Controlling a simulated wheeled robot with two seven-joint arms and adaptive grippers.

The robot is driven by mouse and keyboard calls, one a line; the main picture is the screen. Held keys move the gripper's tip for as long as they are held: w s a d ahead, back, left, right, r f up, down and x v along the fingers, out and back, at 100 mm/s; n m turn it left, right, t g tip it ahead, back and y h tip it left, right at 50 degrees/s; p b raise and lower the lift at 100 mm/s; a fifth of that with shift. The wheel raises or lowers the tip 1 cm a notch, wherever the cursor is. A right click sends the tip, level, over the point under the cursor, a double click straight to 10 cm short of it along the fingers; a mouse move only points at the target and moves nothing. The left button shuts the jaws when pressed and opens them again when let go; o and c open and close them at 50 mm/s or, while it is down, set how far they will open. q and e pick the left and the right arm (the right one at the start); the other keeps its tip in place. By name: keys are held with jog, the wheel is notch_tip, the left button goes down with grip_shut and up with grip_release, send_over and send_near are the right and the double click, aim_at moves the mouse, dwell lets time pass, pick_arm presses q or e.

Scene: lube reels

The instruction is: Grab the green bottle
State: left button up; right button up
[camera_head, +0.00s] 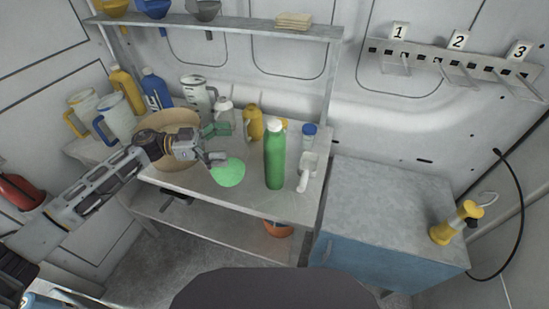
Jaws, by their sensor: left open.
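The green bottle (275,158) with a white cap stands upright near the front edge of the workbench, right of its middle. My left gripper (216,144) is open over the bench, to the left of the bottle and apart from it. Its fingers point right, toward the bottle. A flat green round patch or object (228,172) lies on the bench between the gripper and the bottle. Nothing shows between the fingers. My right gripper is not in the view.
A tan round basin (160,158) sits beneath my left arm. A white spouted container (307,173) and a blue-capped jar (309,136) stand just right of the bottle. A yellow can (253,124) stands behind. A grey-topped cabinet (385,205) adjoins the bench at right.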

aim_at(275, 154)
pick_arm(q)
jog(key=shift+d, duration=0.1)
jog(key=shift+w+d+f+p, duration=0.15)
jog(key=shift+d+p, duration=0.45)
jog(key=shift+d, duration=2.5)
jog(key=shift+w+d+p, duration=0.2)
jog(key=shift+d+p, duration=0.35)
jog(key=shift+d, duration=3.2)
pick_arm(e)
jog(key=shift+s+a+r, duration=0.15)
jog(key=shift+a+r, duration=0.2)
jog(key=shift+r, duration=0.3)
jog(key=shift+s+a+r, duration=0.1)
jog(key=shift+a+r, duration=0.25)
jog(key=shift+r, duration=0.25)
